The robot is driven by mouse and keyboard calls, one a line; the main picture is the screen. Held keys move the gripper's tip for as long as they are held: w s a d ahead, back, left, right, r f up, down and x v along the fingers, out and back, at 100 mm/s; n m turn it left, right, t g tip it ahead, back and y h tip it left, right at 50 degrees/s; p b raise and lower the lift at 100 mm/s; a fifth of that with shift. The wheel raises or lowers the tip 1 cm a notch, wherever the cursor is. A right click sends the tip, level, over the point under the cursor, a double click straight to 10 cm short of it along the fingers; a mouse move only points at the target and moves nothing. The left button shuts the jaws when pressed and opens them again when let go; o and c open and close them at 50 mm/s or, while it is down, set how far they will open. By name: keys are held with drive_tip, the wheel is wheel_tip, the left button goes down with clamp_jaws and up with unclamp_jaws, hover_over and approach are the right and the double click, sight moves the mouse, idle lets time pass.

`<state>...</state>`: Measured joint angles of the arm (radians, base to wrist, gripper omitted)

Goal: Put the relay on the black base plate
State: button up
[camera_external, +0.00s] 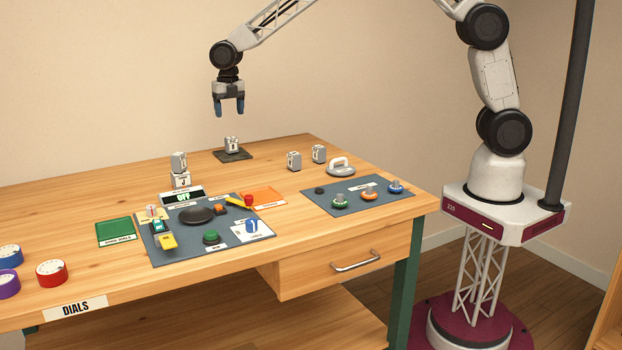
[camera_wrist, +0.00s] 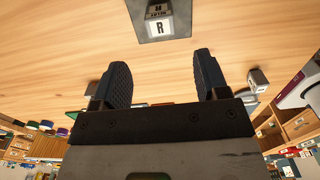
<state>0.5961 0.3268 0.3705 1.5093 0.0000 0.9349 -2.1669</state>
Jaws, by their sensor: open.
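A relay (camera_external: 232,145), a small light grey block with a letter label, sits on the black base plate (camera_external: 246,155) at the back of the table. In the wrist view the relay (camera_wrist: 162,22) shows an "R" and rests on the dark plate (camera_wrist: 187,35) at the top edge. My gripper (camera_external: 229,112) is open and empty above the plate, apart from the relay. Its two dark fingers (camera_wrist: 161,82) also show in the wrist view. Similar blocks stand at the right, one (camera_external: 294,161) beside another (camera_external: 319,154), and two are stacked (camera_external: 180,170) at the left.
A grey panel (camera_external: 160,255) with knobs and switches lies at the front. A smaller panel (camera_external: 345,207) with several knobs lies at the right, near a grey handle (camera_external: 341,167). Colored dials (camera_external: 51,272) are at the left. The wood around the plate is clear.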

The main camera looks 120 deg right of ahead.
idle(0.3)
drive_tip(key=s+a+r+m, duration=0.3)
drive_tip(key=s+a+r, duration=0.25)
drive_tip(key=a, duration=0.55)
drive_tip(key=s+a+r+m+t, duration=0.1)
drive_tip(key=s+a+r+m, duration=0.2)
drive_tip(key=s+a+r, duration=0.5)
drive_tip(key=s+a+r+m, duration=0.25)
drive_tip(key=a+r, duration=0.25)
drive_tip(key=a, duration=0.8)
drive_tip(key=s+a+m, duration=0.3)
drive_tip(key=s+a, duration=0.3)
drive_tip(key=s, duration=0.3)
drive_tip(key=s+a+m+t, duration=0.1)
drive_tip(key=s+a+m, duration=0.2)
drive_tip(key=s+a, duration=0.3)
drive_tip(key=s+a+m, duration=0.3)
drive_tip(key=s+a, duration=0.2)
drive_tip(key=s, duration=0.8)
drive_tip(key=shift+s+a+f+m+t, duration=0.25)
drive_tip(key=shift+a+f+m+t, duration=0.1)
drive_tip(key=shift+a+f, duration=0.1)
